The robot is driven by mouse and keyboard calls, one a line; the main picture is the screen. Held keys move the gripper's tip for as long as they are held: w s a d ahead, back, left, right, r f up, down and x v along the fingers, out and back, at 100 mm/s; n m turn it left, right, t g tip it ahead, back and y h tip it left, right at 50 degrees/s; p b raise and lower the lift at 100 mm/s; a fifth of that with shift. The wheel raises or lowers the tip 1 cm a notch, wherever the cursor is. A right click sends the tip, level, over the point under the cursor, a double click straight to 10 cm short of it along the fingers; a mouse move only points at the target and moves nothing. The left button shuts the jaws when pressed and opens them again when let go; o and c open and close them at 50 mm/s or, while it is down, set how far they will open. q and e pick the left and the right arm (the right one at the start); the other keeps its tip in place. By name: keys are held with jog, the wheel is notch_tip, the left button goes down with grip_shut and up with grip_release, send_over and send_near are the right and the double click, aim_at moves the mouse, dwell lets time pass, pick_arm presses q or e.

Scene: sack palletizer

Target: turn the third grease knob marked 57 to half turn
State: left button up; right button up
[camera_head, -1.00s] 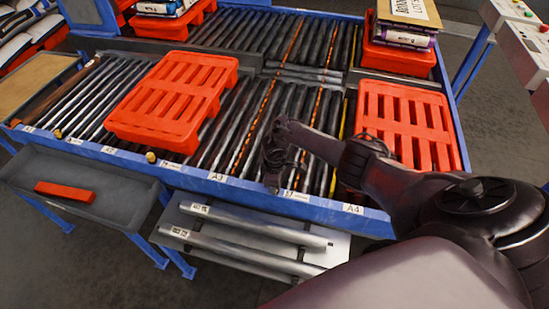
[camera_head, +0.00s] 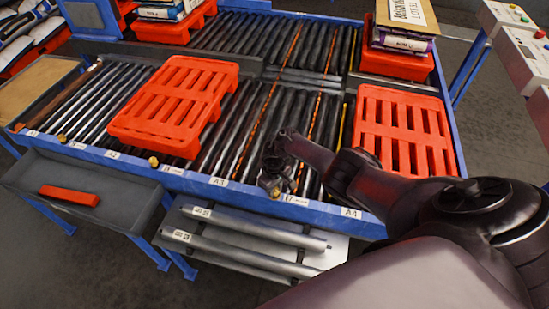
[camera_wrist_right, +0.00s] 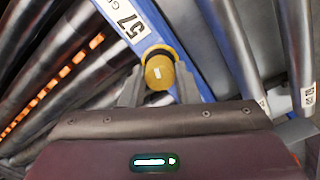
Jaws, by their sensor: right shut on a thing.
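The grease knob (camera_wrist_right: 160,73) is a round yellow-brass cap with a small white mark on its face. It sits on the blue rail (camera_wrist_right: 158,25) beside a white label reading 57 (camera_wrist_right: 122,18). My right gripper (camera_wrist_right: 158,88) has a finger on each side of the knob and is shut on it. Two other brass knobs (camera_head: 62,138) (camera_head: 153,161) show further left on the rail. My left gripper is not in view.
Red pallets (camera_head: 175,100) (camera_head: 405,130) lie on the roller conveyor (camera_head: 240,125). Loose metal rollers (camera_head: 240,240) rest on a shelf below the rail. A grey tray (camera_head: 125,205) holding a red bar (camera_head: 69,195) is at the left.

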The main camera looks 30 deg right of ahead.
aim_at(275, 189)
jog(key=shift+w+d+r, duration=0.1)
jog(key=shift+d, duration=0.05)
jog(key=o, duration=1)
jog(key=shift+c, duration=0.2)
notch_tip(275, 189, up, 6)
jog(key=p, duration=0.3)
jog(key=shift+r, duration=0.25)
jog(key=shift+r+p, duration=0.35)
jog(key=shift+r, duration=0.3)
jog(key=shift+a+f, duration=0.1)
jog(key=shift+a, duration=0.15)
